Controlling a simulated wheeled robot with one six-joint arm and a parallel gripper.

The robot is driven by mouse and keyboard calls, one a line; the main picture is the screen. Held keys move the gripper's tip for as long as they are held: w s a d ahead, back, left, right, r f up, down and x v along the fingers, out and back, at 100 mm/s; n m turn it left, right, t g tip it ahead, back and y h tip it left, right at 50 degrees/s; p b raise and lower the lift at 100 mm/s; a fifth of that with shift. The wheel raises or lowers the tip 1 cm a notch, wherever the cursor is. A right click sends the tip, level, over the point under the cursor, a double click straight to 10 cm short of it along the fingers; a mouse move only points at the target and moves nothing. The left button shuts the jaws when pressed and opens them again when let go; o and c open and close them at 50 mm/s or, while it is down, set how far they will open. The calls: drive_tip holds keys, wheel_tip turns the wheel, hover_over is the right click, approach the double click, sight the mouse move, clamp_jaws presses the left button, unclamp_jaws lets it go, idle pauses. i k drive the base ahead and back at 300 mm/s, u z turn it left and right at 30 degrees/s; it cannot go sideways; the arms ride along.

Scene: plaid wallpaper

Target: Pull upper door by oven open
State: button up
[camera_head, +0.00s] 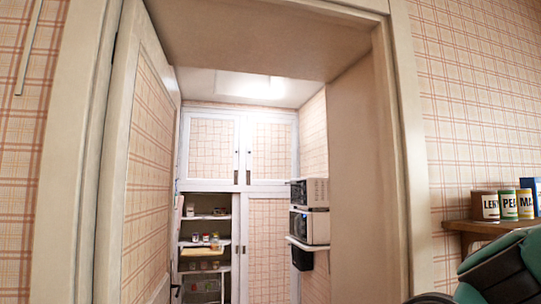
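Two upper cupboard doors show through the doorway, high on the far wall. The left upper door (211,149) and the right upper door (272,151) have plaid panels in white frames and look shut. Dark handles sit near their meeting edges. A white oven-like appliance (310,226) stands on a wall shelf to the right, below the upper doors, with another unit (309,192) on top. I cannot tell which one is the oven. Dark green and black parts of my arm show at the bottom right, far from the doors. My gripper's fingertips are not visible.
The doorway's right frame (404,150) stands between my arm and the small room. An open plaid door (146,170) lines the left side. Open shelves (205,240) hold jars. Labelled tins (486,205) stand on a wooden shelf (480,226) at right.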

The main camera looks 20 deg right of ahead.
sight(272, 154)
drive_tip(key=z, duration=0.05)
drive_tip(key=i, duration=7.05)
